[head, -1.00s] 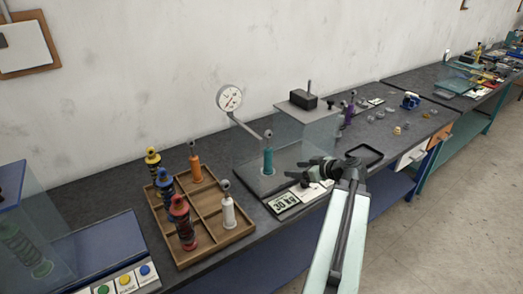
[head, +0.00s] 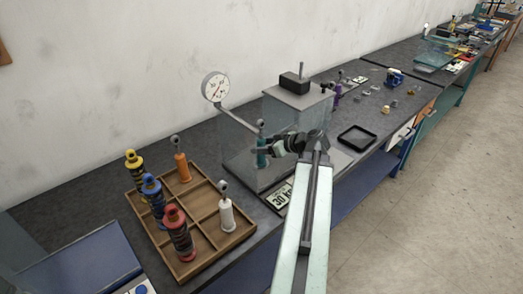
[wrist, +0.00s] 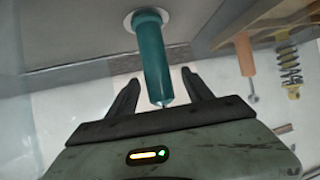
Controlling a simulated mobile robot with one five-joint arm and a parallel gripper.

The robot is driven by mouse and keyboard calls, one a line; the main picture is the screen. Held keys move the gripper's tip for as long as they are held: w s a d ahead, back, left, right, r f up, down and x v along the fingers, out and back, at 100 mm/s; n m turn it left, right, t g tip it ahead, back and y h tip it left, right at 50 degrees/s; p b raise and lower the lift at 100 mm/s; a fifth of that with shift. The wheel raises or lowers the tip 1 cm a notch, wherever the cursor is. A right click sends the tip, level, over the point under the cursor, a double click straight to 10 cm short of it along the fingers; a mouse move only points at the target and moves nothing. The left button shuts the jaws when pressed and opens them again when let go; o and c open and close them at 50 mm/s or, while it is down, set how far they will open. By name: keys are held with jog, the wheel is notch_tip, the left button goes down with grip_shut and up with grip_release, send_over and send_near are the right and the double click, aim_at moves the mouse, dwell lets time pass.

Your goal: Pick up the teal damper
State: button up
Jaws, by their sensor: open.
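The teal damper (head: 262,150) stands upright on the grey plate of the test stand (head: 258,180), in the middle of the head view. In the wrist view the teal damper (wrist: 153,60) lies between and beyond the two dark fingers, with its thin rod end toward the palm. My gripper (head: 275,147) is beside the damper, at its right in the head view. The fingers (wrist: 157,85) are open, with a gap on both sides of the damper. I see no contact with it.
A dial gauge (head: 215,87) on an arm is behind the damper. A wooden tray (head: 215,247) with several dampers and springs is at the left. A clear-sided stand with a black weight (head: 293,82) is behind my gripper. A black tray (head: 357,138) is at the right.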

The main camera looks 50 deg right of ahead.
jog(key=b+x, duration=0.1)
jog(key=x, duration=0.1)
jog(key=f+b+x, duration=0.1)
jog(key=b+x, duration=0.1)
jog(key=x, duration=0.1)
jog(key=shift+s+d, duration=0.15)
jog(key=shift+s, duration=0.1)
jog(key=shift+w+r, duration=0.1)
jog(key=shift+r, duration=0.1)
grip_shut()
notch_tip(320, 180, up, 10)
jog(key=p, duration=1)
jog(key=shift+r, duration=0.15)
